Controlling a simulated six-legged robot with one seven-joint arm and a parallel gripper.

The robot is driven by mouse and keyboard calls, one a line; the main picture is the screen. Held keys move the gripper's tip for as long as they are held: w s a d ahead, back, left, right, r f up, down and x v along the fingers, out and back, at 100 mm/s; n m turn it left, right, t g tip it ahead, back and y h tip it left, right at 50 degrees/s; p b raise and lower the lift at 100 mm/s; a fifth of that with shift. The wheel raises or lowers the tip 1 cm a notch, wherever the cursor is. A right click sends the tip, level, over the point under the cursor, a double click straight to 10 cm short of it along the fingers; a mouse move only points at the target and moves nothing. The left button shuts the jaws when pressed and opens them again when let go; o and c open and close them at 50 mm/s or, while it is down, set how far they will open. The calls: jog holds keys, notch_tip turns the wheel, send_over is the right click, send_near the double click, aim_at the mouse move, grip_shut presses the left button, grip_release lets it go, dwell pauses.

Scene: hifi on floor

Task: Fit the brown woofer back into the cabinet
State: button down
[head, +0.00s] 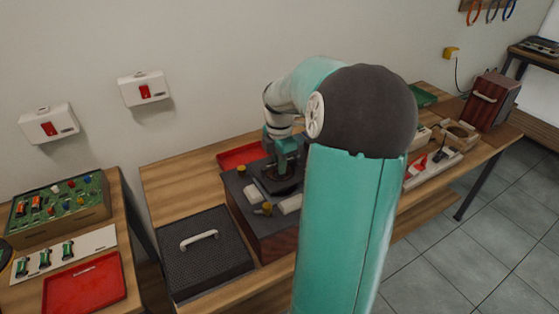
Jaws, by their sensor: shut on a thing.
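The cabinet (275,246) lies on the wooden bench, with reddish-brown sides and a dark grey upper face. Yellow knob-like parts and pale blocks sit on that face. My gripper (283,174) points down over the middle of the face, at a dark recess. It is shut on a dark round thing (281,187), which appears to be the woofer. Its brown colour does not show clearly, and the jaws and my arm hide much of it. I cannot tell whether it is seated in the opening or held just above it.
A dark grille panel (203,272) with a white handle lies left of the cabinet. A red tray (238,156) is behind it. Wooden holders (456,134) and a reddish-brown box (490,101) stand at right. A side table at left holds a parts box (62,207) and red tray (84,288).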

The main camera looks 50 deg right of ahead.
jog(key=shift+f, duration=0.6)
jog(key=shift+f, duration=0.65)
jog(key=shift+f, duration=0.7)
jog(key=shift+f, duration=0.2)
jog(key=c, duration=1.3)
grip_release()
notch_tip(320, 180, up, 14)
jog(key=shift+f, duration=0.1)
